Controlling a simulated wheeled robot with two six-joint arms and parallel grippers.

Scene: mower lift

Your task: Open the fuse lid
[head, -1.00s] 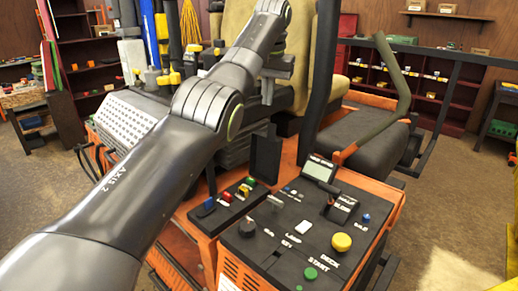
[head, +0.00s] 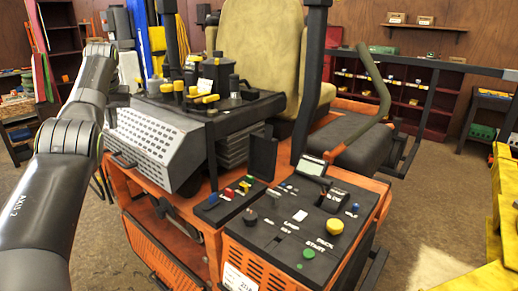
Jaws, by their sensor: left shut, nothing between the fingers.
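A black flat lid (head: 262,158) stands upright at the back edge of a small dark fuse panel (head: 228,206). I take it for the fuse lid. The panel is uncovered and shows small blue, red, yellow and green pieces. My left arm is at the left edge of the head view, and its gripper (head: 108,60) is at the arm's far end, well left of the lid and touching nothing I can see. It is shut and empty, its fingers hard to make out. My right gripper is not in view.
A control console (head: 298,225) with a yellow button, a green button and a screen sits right of the fuse panel. A seat (head: 262,50), a black post (head: 313,80) and a perforated grey cover (head: 155,145) stand around it.

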